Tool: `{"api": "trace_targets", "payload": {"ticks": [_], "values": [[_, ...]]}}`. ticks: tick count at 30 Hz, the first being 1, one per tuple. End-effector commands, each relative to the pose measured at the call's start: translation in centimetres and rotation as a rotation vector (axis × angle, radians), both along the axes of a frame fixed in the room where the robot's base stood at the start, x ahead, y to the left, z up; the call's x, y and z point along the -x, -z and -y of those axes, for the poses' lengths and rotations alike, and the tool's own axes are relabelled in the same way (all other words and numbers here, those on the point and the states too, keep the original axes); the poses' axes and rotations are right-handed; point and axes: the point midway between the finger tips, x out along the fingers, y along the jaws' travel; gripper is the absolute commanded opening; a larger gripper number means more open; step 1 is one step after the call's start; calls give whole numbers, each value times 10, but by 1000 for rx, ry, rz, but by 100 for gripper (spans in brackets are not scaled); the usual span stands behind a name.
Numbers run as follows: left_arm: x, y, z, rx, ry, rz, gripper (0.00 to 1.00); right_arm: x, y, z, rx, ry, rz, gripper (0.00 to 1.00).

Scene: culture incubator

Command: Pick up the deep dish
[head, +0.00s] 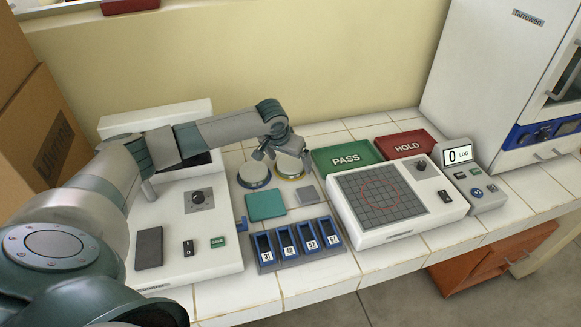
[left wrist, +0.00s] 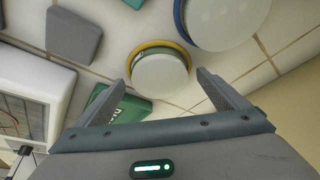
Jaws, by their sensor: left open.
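Two round, white-topped dishes stand side by side on the tiled bench. One has a blue ring at its base (head: 253,174); the other has a yellow ring (head: 291,175). Neither carries a readable label, so I cannot tell for sure which is the deep one. My left gripper (head: 279,154) is open and empty above the yellow-ringed dish, close to it. In the left wrist view, the yellow-ringed dish (left wrist: 160,76) shows between and just beyond the spread fingers (left wrist: 166,82). The blue-ringed dish (left wrist: 226,20) is beyond it, outside the fingers. My right gripper is out of view.
A teal pad (head: 265,205) and a small grey block (head: 308,195) lie in front of the dishes. A blue slotted rack (head: 300,262) is nearer. A wall stands behind.

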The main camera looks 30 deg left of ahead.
Motion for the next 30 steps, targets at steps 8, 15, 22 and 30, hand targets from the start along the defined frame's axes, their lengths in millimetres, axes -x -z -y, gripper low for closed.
{"api": "trace_targets", "payload": {"ticks": [8,15,22,30], "values": [[0,0,0,0,0,0,44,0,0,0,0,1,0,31],[0,-1,0,0,0,2,44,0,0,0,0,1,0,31],[-1,-10,0,0,0,3,44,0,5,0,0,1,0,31],[-1,-44,8,3,3,5,44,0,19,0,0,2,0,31]]}}
